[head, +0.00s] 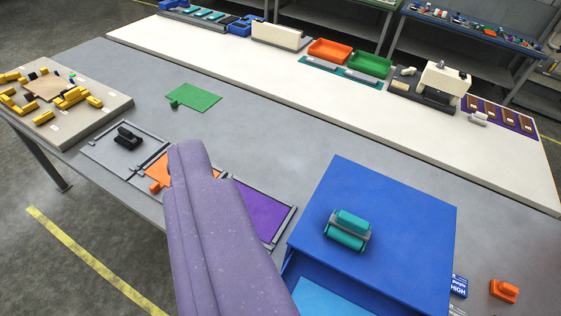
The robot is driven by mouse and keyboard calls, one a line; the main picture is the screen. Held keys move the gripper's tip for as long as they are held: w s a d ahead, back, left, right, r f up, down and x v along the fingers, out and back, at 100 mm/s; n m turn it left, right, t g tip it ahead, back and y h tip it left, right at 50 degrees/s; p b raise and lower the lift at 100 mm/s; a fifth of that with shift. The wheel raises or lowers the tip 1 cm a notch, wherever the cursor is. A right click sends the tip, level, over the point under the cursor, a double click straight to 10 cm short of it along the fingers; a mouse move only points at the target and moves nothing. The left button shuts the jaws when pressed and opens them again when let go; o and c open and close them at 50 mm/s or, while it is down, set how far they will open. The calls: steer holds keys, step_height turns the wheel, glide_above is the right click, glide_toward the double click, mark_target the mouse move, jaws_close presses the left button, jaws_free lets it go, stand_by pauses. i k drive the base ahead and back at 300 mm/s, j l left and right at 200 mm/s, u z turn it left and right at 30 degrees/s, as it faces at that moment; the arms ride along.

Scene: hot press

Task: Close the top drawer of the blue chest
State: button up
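The blue chest (405,205) stands at the lower right, at the near edge of the grey table. A light blue surface (325,298) shows below its front top edge, inside a blue rim; it looks like the inside of a drawer standing out from the chest. The picture's bottom edge cuts it off, so its front and handle are not seen. A long purple part of my arm reaches up from the bottom, left of the chest. No gripper fingers can be made out.
A teal roller-like object (348,229) lies on the chest. Orange and purple panels (262,212) lie left of it, partly behind my arm. An orange object (504,291) lies right of the chest. A green mat (196,98) lies farther back. Open floor (60,265) is at lower left.

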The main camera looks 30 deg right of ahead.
mark_target(298, 264)
steer(key=k+l+z, duration=0.1)
steer(key=k, duration=0.4)
steer(key=k+l+z, duration=0.1)
steer(key=k, duration=0.35)
